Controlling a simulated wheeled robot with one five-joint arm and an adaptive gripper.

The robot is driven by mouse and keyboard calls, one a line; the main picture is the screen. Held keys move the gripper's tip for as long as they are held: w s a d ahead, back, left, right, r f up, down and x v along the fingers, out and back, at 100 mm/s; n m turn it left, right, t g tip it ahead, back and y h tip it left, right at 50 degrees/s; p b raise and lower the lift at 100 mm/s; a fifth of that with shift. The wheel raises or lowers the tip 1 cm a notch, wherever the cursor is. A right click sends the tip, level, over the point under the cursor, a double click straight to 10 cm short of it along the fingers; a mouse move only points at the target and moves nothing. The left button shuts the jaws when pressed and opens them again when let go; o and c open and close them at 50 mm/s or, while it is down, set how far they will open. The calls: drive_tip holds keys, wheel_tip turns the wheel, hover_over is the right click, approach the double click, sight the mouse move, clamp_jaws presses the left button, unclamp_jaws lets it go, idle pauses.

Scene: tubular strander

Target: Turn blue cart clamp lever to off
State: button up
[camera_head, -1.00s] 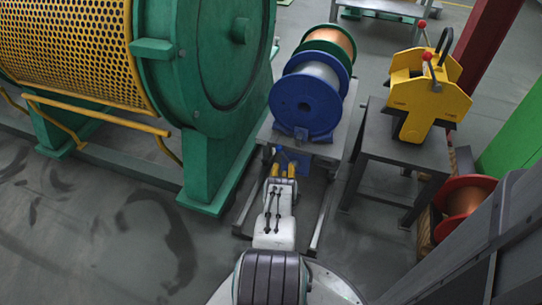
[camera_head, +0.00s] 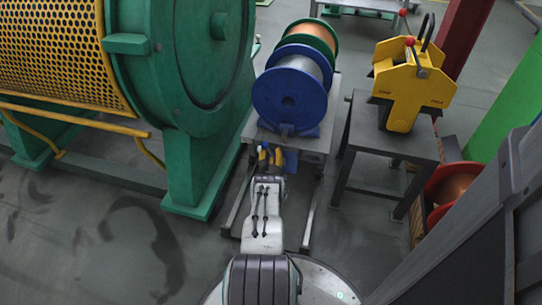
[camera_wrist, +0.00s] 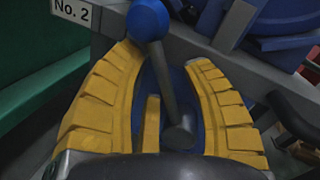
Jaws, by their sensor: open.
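The blue cart clamp lever shows in the wrist view as a grey shaft (camera_wrist: 165,85) with a blue ball knob (camera_wrist: 147,20). It runs from the knob down to a pivot at lower right, over a blue plate. My gripper (camera_wrist: 162,58) is open, its yellow fingers on either side of the shaft, not closed on it. The knob is beyond the fingertips. In the head view my gripper (camera_head: 269,158) is at the front of the spool cart (camera_head: 319,143), beside a blue clamp part (camera_head: 291,160). The lever is too small to make out there.
The cart carries a blue-flanged spool (camera_head: 290,102) and a green-flanged one (camera_head: 318,38). A green machine stand (camera_head: 190,165) is close on the left. A grey table (camera_head: 390,148) with a yellow device (camera_head: 405,95) is at the right. A "No. 2" label (camera_wrist: 73,12) is on the cart frame.

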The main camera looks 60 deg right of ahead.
drive_tip(key=shift+c, duration=0.2)
clamp_jaws()
